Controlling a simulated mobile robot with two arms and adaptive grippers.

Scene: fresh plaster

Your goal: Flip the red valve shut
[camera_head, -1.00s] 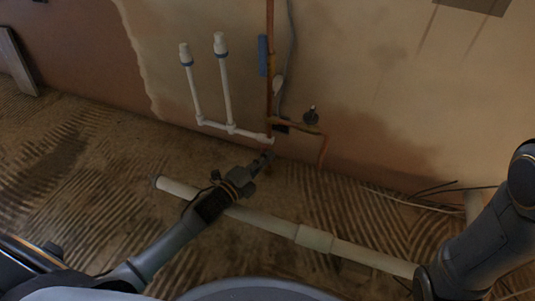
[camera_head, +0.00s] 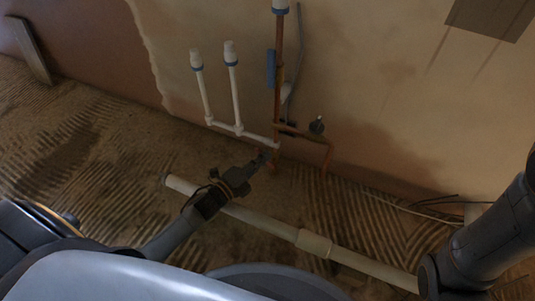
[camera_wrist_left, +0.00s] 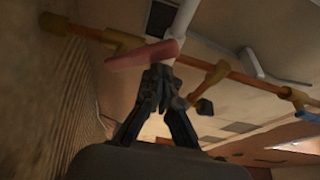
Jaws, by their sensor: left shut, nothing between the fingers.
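The red valve handle (camera_wrist_left: 143,56) shows in the left wrist view as a flat red lever, on the copper pipe where a white pipe joins it. It lies across the picture, just beyond my left fingertips. My left gripper (camera_wrist_left: 158,78) is shut with nothing held, its tips at or very near the lever; I cannot tell if they touch. In the head view the left gripper (camera_head: 264,158) is low by the wall, at the foot of the pipes, and mostly hides the valve. My right arm shows at the right edge, but its gripper is not visible.
White capped pipes (camera_head: 236,95) and a vertical copper pipe (camera_head: 278,70) stand against the plaster wall. A copper branch with a round dark fitting (camera_head: 317,126) is to the right. A long pale pipe (camera_head: 365,262) lies across the ridged floor below my left forearm.

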